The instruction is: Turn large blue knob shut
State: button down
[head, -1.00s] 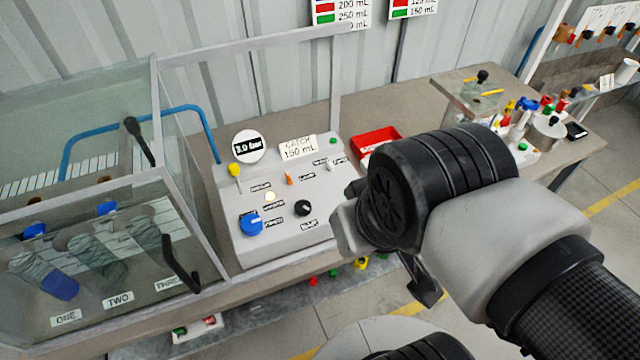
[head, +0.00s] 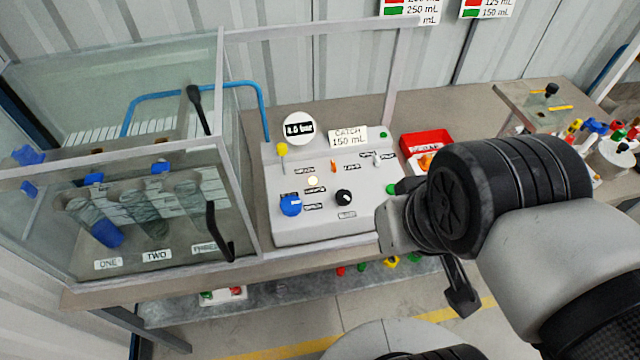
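The large blue knob (head: 291,204) sits at the lower left of the sloped face of a light grey control box (head: 320,228). Its exact angle is hard to read. A smaller black knob (head: 344,197) is to its right. My gripper (head: 461,290) is mostly hidden behind my wrist; only a dark finger-like part shows below it. It is to the right of the box and apart from the blue knob. Whether it is open or shut does not show.
A clear-walled tank (head: 130,245) with blue-topped cylinders stands close on the left. A red tray (head: 425,140) is right of the box. Loose coloured parts lie on a lower shelf.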

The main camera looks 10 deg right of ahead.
aim_at(291, 205)
jog(key=i+l+u, duration=0.15)
jog(key=u, duration=0.55)
